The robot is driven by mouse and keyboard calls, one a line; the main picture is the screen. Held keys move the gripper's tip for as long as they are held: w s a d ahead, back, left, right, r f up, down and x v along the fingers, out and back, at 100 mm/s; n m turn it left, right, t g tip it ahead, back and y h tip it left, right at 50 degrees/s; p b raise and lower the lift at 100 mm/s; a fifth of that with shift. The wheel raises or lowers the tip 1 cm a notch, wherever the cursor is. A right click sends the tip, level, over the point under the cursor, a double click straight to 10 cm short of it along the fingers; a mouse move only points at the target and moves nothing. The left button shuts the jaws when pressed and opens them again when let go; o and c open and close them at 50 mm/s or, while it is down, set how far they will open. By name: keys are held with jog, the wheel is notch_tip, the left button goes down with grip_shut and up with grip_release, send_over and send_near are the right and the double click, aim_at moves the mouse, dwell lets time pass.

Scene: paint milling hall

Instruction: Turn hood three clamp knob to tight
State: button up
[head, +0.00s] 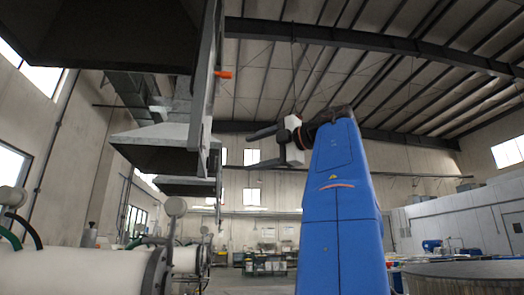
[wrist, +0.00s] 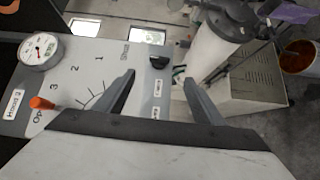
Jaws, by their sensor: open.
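An orange handle (wrist: 41,103) stands at the lower left beside "Open" and the numbers 1 to 3. My gripper (wrist: 160,88) is open and empty, its fingers over the panel's right end; the knob shows just beyond the gap between their tips. In the head view my gripper (head: 245,152) points left toward the hanging panel (head: 203,90).
A round gauge (wrist: 40,50) is on the panel's left. In the head view large hoods (head: 155,148) hang at left over white cylindrical mills (head: 75,272). An orange handle (head: 222,74) sticks out from the panel.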

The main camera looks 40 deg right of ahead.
jog(key=shift+s+d, duration=0.25)
jog(key=shift+s, duration=0.95)
